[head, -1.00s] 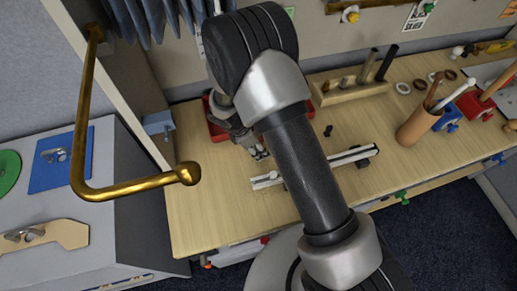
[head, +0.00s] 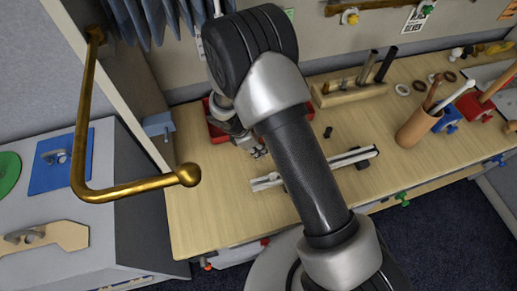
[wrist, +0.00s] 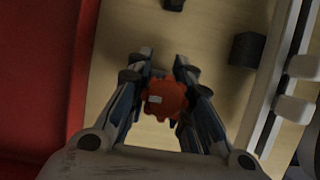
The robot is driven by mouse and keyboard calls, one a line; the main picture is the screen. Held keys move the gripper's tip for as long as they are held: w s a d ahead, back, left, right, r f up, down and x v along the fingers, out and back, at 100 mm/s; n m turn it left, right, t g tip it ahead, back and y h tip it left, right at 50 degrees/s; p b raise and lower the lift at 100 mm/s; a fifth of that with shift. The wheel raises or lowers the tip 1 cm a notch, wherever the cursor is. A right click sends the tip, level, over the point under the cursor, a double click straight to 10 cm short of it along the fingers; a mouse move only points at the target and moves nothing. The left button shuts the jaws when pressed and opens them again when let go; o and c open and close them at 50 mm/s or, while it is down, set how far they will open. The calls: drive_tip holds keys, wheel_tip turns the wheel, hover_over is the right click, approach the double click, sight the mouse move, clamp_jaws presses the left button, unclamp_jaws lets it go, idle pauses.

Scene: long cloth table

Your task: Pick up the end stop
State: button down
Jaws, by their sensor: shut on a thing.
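The end stop, a small orange-red lobed piece with a pale mark (wrist: 166,98), is between the fingers of my gripper (wrist: 162,62) in the wrist view. My gripper is shut on it. In the head view my gripper (head: 258,152) is over the wooden table, left of the rail, and the held piece cannot be made out there.
A rail (head: 320,168) lies on the table (head: 215,215) right of my gripper; it also shows in the wrist view (wrist: 275,85). A small dark block (wrist: 247,49) is beside it. A red tray (wrist: 35,70) is at left. The table's front left is clear.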

drive_tip(key=shift+r, duration=0.1)
drive_tip(key=shift+r+p, duration=0.35)
drive_tip(key=shift+r, duration=0.3)
drive_tip(key=s, duration=0.4)
drive_tip(key=shift+s+d+f, duration=0.15)
drive_tip(key=shift+d, duration=0.25)
wheel_tip(320, 180, up, 14)
drive_tip(key=p, duration=0.3)
drive_tip(key=shift+p, duration=0.35)
drive_tip(key=shift+w+f, duration=0.2)
drive_tip(key=shift+f+b, duration=5.7)
drive_tip(key=shift+f, duration=1.7)
